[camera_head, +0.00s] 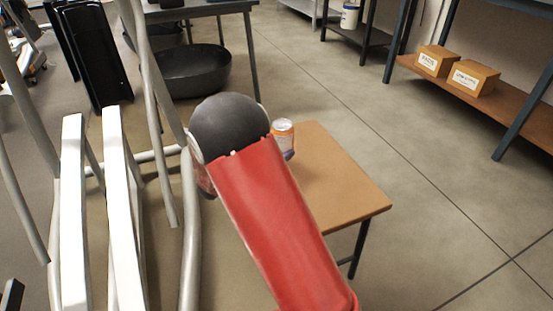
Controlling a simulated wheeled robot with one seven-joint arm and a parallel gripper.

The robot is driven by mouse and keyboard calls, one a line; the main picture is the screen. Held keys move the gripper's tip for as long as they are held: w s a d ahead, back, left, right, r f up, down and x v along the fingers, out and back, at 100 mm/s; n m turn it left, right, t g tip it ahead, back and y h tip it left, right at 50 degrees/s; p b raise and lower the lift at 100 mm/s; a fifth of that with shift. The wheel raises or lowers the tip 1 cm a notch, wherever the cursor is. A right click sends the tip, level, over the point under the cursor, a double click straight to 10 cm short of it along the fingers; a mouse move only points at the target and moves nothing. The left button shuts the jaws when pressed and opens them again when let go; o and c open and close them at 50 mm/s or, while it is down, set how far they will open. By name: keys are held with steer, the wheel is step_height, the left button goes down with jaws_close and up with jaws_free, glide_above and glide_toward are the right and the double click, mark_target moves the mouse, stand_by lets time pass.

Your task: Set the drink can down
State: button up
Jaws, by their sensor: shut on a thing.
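The drink can (283,129) shows at the right side of my red arm, upright, with a pale top, an orange and white side and a dark purplish lower part. My arm hides its left side. In the picture it overlaps the far left part of the small wooden table (345,190). I cannot tell whether its base touches the tabletop. My gripper is hidden behind my own arm, so its fingers and their contact with the can do not show.
The table's right part is bare. White bars (122,210) and grey tubes (190,235) stand close at the left. A black bowl (193,72) lies behind. A shelf (525,110) with two cardboard boxes (473,78) is at the right. Open floor lies between.

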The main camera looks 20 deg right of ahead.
steer(key=shift+f, duration=1.5)
steer(key=shift+f, duration=0.1)
steer(key=shift+f+b, duration=0.15)
steer(key=shift+b, duration=0.15)
steer(key=o, duration=1.2)
